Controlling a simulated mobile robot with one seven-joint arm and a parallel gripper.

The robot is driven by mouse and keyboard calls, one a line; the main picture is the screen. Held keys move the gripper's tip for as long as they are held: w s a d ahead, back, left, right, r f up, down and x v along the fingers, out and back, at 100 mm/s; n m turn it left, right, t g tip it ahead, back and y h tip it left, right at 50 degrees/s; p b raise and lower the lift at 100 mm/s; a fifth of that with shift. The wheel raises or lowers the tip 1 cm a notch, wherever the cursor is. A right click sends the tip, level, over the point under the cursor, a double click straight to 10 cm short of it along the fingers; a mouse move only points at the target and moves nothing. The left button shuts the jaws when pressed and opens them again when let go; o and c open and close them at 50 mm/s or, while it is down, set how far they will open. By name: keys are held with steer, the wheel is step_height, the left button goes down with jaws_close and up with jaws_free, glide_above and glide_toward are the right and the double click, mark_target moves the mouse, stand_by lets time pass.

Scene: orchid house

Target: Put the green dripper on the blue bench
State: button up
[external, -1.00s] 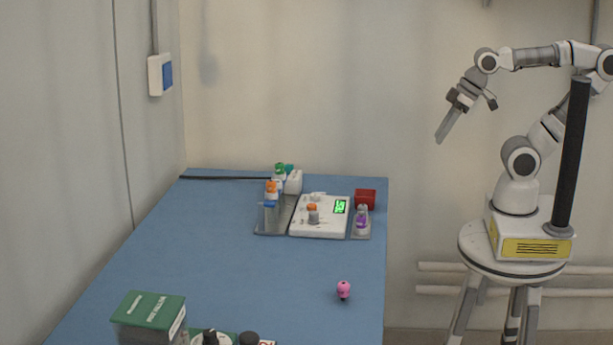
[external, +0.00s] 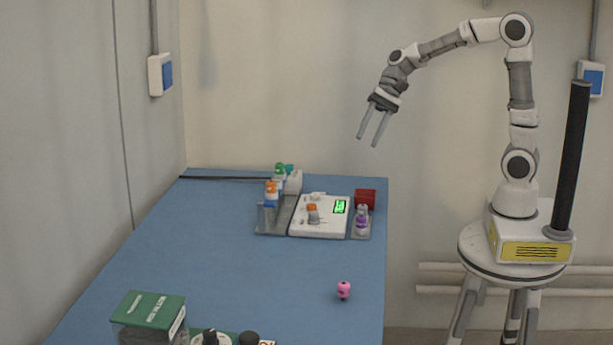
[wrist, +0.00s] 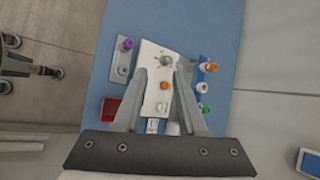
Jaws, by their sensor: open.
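My gripper (external: 368,141) is open and empty, high above the bench and to the right of the dripper. In the wrist view my gripper (wrist: 161,73) points down over the white device.
A white device (external: 320,228) with a green display stands right of the tray. A purple vial (external: 362,220) and a red box (external: 365,198) are beside it. A pink item (external: 343,290) and a green-lidded box (external: 150,308) are nearer the front. The middle of the bench is clear.

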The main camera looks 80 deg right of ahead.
steer(key=w+d+f+m+t+y, duration=0.25)
steer(key=w+d+m, duration=0.35)
steer(key=w, duration=0.3)
steer(key=m+t, duration=0.3)
steer(key=m, duration=0.3)
glide_toward(276, 168)
steer(key=shift+b+x, duration=1.75)
steer(key=shift+x, duration=4.15)
jaws_close()
